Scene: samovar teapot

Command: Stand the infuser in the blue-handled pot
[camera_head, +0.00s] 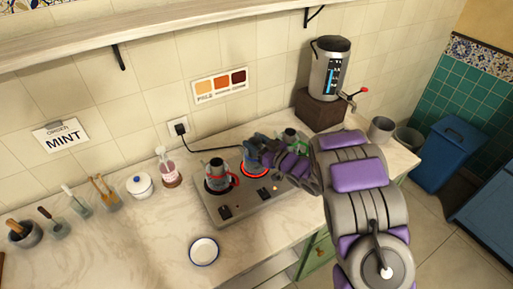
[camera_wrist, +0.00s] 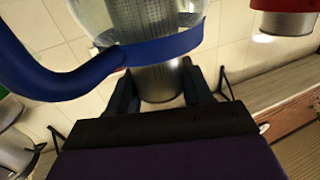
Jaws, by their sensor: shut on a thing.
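The blue-handled pot stands on the middle of the hot plate; its blue handle (camera_head: 266,158) shows in the head view, partly hidden by my gripper (camera_head: 266,143). In the wrist view, which is upside down, its blue band and handle (camera_wrist: 165,50) circle a clear glass body. The metal infuser (camera_wrist: 158,82) has its perforated part within the glass and its smooth upper part rising past the band. My gripper (camera_wrist: 160,92) is shut on that smooth part, one dark finger on each side. I cannot tell whether the infuser touches the pot's bottom.
A red-handled pot (camera_head: 218,173) stands left on the hot plate (camera_head: 262,200), and a green-banded pot (camera_head: 290,137) right. The samovar (camera_head: 329,68) stands on a dark block behind. A white bowl (camera_head: 204,251) sits in front; the counter around it is clear.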

